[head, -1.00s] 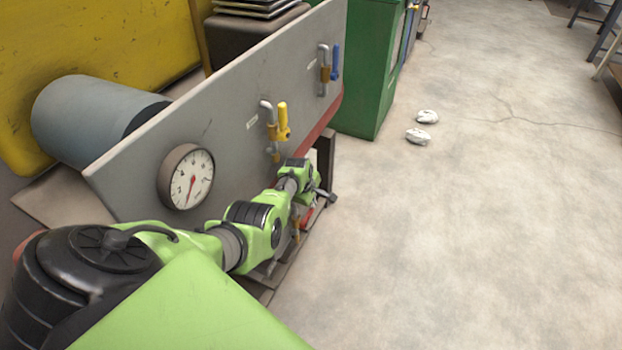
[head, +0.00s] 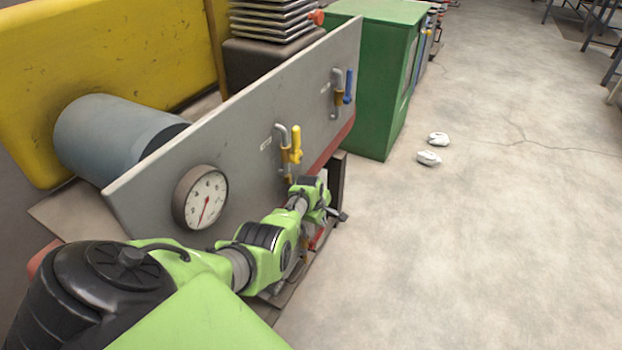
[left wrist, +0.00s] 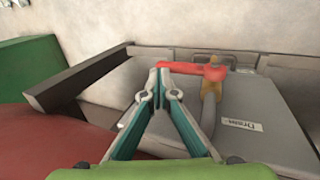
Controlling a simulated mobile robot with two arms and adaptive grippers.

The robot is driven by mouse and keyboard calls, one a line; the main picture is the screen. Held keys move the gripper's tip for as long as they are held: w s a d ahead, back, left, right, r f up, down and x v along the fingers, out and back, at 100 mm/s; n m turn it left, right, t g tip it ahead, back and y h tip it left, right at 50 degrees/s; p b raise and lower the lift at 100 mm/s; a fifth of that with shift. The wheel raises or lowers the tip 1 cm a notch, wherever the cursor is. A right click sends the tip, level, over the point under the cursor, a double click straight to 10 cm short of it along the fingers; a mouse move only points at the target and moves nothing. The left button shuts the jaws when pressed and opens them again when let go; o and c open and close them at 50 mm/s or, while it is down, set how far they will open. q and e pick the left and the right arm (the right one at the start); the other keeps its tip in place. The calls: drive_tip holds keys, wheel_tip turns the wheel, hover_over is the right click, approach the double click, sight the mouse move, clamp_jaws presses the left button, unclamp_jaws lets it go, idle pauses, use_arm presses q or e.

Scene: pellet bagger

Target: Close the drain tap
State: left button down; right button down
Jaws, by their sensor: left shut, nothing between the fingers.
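The drain tap's red handle (left wrist: 190,67) shows in the left wrist view, sticking out sideways from its brass valve (left wrist: 212,60), across the line of the grey pipe (left wrist: 209,102). A label reading "Drain" (left wrist: 241,125) is beside the pipe. My left gripper (left wrist: 161,67) is shut and empty, its fingertips at the handle's free left end; I cannot tell whether they touch it. In the head view, the left gripper (head: 338,215) is low beside the panel, and my arm hides most of the drain tap. My right gripper is not in view.
The grey panel (head: 245,135) carries a gauge (head: 201,197), a yellow-handled tap (head: 296,145) and a blue-handled tap (head: 348,86). A green cabinet (head: 372,90) stands behind. Two small white objects (head: 429,158) lie on the floor.

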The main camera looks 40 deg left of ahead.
use_arm(q)
drive_tip(key=shift+v, duration=1.3)
drive_tip(key=s+d, duration=0.2)
drive_tip(key=s, duration=0.9)
drive_tip(key=shift+s+d, duration=0.4)
